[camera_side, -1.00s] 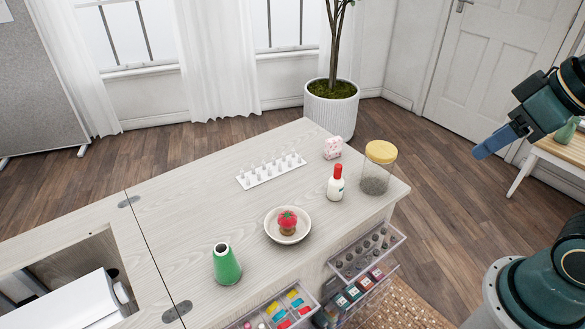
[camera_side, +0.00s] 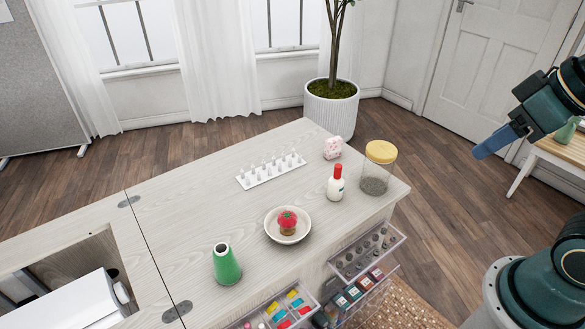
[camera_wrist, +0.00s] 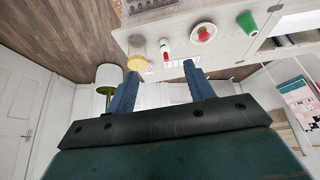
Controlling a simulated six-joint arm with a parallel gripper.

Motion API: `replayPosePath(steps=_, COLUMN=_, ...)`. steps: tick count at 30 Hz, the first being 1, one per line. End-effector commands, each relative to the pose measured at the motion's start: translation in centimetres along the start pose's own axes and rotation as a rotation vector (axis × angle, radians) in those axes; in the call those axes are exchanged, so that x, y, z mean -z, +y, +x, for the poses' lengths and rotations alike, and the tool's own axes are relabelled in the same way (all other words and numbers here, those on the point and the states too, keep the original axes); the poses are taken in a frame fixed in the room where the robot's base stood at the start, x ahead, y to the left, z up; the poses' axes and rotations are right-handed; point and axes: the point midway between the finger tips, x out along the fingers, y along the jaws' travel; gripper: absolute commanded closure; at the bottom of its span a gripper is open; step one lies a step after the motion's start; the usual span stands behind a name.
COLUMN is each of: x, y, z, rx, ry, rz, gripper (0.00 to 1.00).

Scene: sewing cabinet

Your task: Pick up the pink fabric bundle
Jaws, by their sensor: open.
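The pink fabric bundle (camera_side: 333,147) lies on the pale wooden cabinet top (camera_side: 190,195), near its far right corner, behind the red-capped white bottle and left of the yellow-lidded jar. My gripper (camera_side: 482,153) is to the right of the cabinet, raised and well apart from the bundle. In the wrist view my gripper (camera_wrist: 163,82) shows two blue fingers spread apart with nothing between them.
A glass jar with a yellow lid (camera_side: 378,168) and a white bottle (camera_side: 336,184) stand near the bundle. A white spool rack (camera_side: 271,171), a bowl (camera_side: 270,232) with a red pincushion (camera_side: 288,222) and a green cone (camera_side: 226,265) are also on top. Clear drawers (camera_side: 366,250) stick out in front.

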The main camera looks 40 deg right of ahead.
Motion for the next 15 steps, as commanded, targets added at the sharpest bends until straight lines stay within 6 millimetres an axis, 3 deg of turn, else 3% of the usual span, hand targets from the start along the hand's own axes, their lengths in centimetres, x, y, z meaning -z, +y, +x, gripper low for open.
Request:
replayPosePath(steps=2, x=0.0, y=0.0, z=0.0, rx=0.0, ry=0.0, rz=0.0, gripper=0.51)
replayPosePath(steps=15, x=0.69, y=0.05, z=-0.11, rx=-0.001, ry=-0.005, rz=-0.016, gripper=0.51)
